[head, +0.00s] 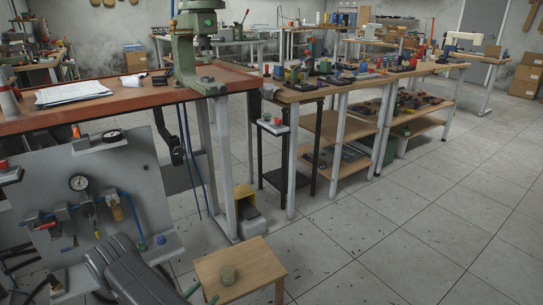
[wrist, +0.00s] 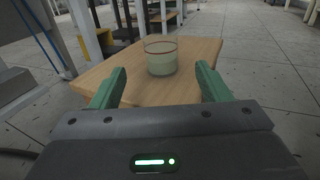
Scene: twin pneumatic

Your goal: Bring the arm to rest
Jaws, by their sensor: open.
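My gripper (wrist: 160,88) is open in the wrist view, with its two green fingers spread wide and nothing between them. A small cup with pale green contents (wrist: 161,62) stands upright on a small wooden table (wrist: 112,75), just beyond the fingertips. In the head view my dark arm reaches in at the bottom, and the green fingers of my gripper (head: 200,291) show at the left edge of that table (head: 255,262).
A grey panel (head: 130,180) with gauges and tubes stands at the left, under a red-brown workbench (head: 130,98). A long wooden bench (head: 310,95) with many parts runs toward the back right. A yellow-and-grey foot pedal (head: 246,208) is on the floor. The tiled floor (head: 400,220) at right is clear.

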